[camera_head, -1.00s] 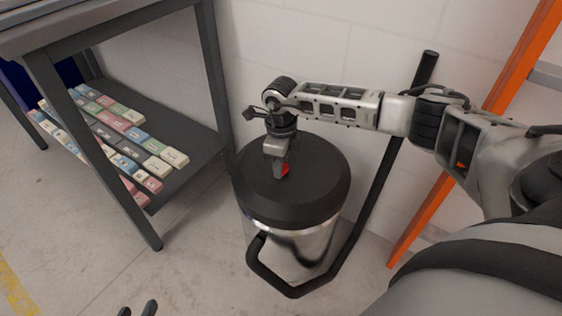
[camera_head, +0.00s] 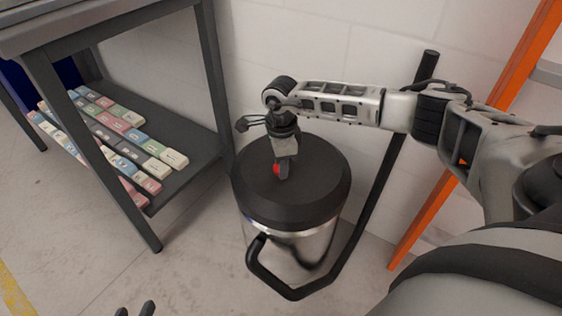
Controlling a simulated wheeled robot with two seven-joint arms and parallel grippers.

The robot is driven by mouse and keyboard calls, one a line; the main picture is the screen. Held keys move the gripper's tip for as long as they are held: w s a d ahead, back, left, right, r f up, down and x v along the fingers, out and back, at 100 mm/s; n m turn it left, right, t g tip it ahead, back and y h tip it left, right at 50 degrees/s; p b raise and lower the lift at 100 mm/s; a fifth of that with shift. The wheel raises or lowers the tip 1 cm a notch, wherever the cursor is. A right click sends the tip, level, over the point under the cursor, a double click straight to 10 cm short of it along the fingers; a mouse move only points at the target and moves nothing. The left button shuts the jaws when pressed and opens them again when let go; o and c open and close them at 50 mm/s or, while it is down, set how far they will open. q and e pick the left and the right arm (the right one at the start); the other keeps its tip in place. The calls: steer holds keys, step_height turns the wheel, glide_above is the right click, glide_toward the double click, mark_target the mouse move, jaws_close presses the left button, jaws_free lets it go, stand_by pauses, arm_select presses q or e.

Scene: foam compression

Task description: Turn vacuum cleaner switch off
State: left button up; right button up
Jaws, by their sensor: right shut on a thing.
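The vacuum cleaner (camera_head: 318,198) is a silver canister with a black lid, standing on the floor by the wall. Its red switch (camera_head: 276,169) is on top of the lid, partly hidden by my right gripper. My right gripper (camera_head: 283,175) reaches in from the right and points down at the lid. Its fingers are at the red switch and look closed on it. My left gripper (camera_head: 136,309) shows only as two dark fingertips at the bottom edge, apart from each other, far from the vacuum.
A grey table (camera_head: 150,235) with a lower shelf holding rows of coloured boxes (camera_head: 122,125) stands at left. A black pole-like handle (camera_head: 385,185) rises right of the vacuum. Orange uprights (camera_head: 420,222) stand at right. The floor between table and vacuum is clear.

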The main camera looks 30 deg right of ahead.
stand_by(0.3)
arm_select(q)
steer(key=shift+f, duration=0.1)
arm_select(e)
steer(key=o, duration=1)
steer(key=shift+r, duration=0.6)
arm_select(q)
steer(key=p, duration=0.1)
steer(key=a+g+p, duration=0.1)
steer(key=p, duration=0.1)
steer(key=shift+s+f+y, duration=0.25)
steer(key=shift+f+y, duration=0.15)
arm_select(e)
step_height(320, 180, up, 15)
arm_select(q)
steer(key=shift+s+f, duration=0.1)
steer(key=shift+s, duration=0.1)
arm_select(e)
steer(key=shift+f, duration=0.1)
